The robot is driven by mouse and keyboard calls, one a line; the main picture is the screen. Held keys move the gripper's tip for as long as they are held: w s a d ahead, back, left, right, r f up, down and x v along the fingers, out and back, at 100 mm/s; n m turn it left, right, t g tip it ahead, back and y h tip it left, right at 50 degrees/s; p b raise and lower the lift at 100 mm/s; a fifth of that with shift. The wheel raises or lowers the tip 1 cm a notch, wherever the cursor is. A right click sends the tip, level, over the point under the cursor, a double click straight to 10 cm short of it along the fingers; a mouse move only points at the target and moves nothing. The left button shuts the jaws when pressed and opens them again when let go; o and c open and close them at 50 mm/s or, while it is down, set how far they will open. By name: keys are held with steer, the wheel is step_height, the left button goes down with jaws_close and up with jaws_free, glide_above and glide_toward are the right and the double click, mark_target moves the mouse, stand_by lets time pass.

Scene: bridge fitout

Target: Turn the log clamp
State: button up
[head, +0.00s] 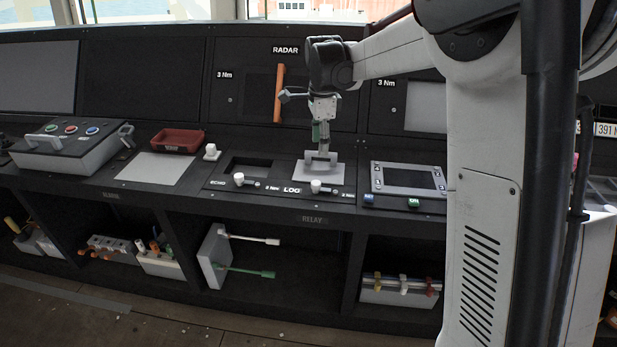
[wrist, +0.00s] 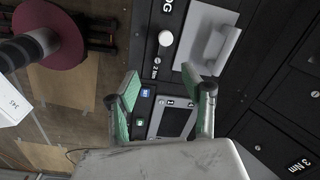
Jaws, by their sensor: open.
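The log clamp, a white knob (head: 316,186), sits on the console's front strip beside the LOG label, just in front of a pale plate with a raised handle (head: 318,172). In the wrist view the clamp knob (wrist: 166,38) shows near the partly cut-off label, beside the pale plate (wrist: 195,42). My gripper (head: 322,147) hangs above the console, over or near that plate in the head view. In the wrist view its green-padded fingers (wrist: 168,88) are spread, with nothing between them. The clamp is beyond the fingertips, apart from them.
A similar white knob (head: 239,179) stands at the ECHO label to the left. A screen panel (head: 408,179) with blue and green buttons lies to the right. An orange bar (head: 279,92) stands upright behind. A red tray (head: 177,141) sits farther left. Open shelves run below.

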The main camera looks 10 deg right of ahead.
mark_target(316, 183)
steer(key=shift+m+g, duration=0.3)
steer(key=shift+m, duration=0.5)
steer(key=f, duration=0.5)
steer(key=w+f, duration=0.1)
steer(key=f, duration=0.5)
steer(key=w+f+b, duration=0.1)
steer(key=f, duration=0.4)
steer(key=shift+w+a+f, duration=0.1)
steer(key=shift+a+f, duration=0.1)
steer(key=shift+f, duration=0.1)
steer(key=shift+c, duration=0.5)
jaws_close()
